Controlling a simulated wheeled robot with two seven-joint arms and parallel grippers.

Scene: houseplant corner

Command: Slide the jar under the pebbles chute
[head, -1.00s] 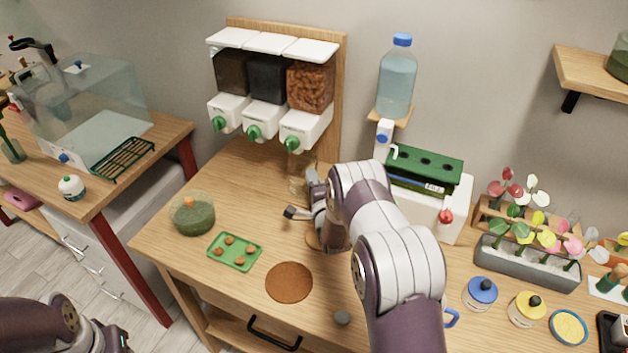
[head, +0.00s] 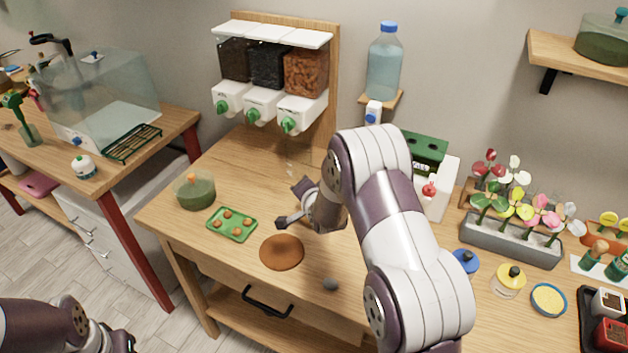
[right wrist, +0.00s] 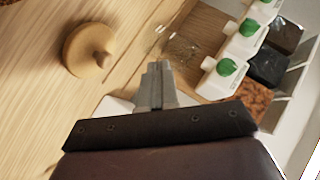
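The clear glass jar (head: 290,162) is faint on the table below and in front of the dispenser with orange-brown pebbles (head: 306,72). In the right wrist view the jar (right wrist: 178,46) is a blurred outline near the pebbles chute with its green knob (right wrist: 227,67). I cannot tell whether it is directly under the outlet. My right gripper (head: 301,187) is in front of the jar, its fingers close together and empty; they also show in the right wrist view (right wrist: 156,66). They appear apart from the jar.
A round wooden lid with a knob (right wrist: 90,50) lies nearby. A green tray (head: 247,237), a moss-filled bowl (head: 195,190), a brown round mat (head: 282,252) and a grey stone (head: 331,285) are on the table. A water bottle (head: 384,65) stands right of the dispensers.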

